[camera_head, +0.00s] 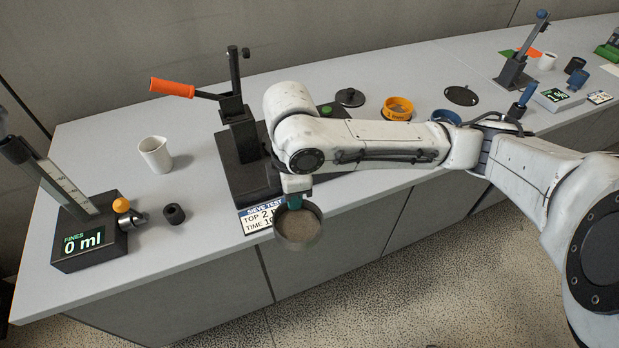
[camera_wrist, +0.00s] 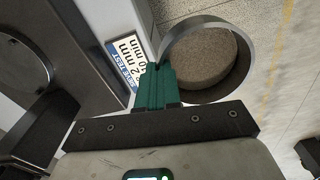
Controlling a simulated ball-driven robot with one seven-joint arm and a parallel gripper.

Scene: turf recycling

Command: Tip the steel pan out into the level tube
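The steel pan (camera_head: 298,240) is a round metal dish with grey-brown grains in it. In the wrist view the green fingers (camera_wrist: 158,87) pinch the wall of the pan (camera_wrist: 243,70), and the grains lie inside. The level tube (camera_head: 70,190) stands tilted at the left end of the bench, on a black base reading "FINES 0 ml" (camera_head: 90,240). The pan is well to the right of it.
A white beaker (camera_head: 155,155) and a small black cap (camera_head: 174,214) stand between tube and pan. A black sieve-test machine with an orange-handled lever (camera_head: 172,88) stands behind my gripper. An orange ring (camera_head: 397,108) and a black lid (camera_head: 350,97) lie behind my arm.

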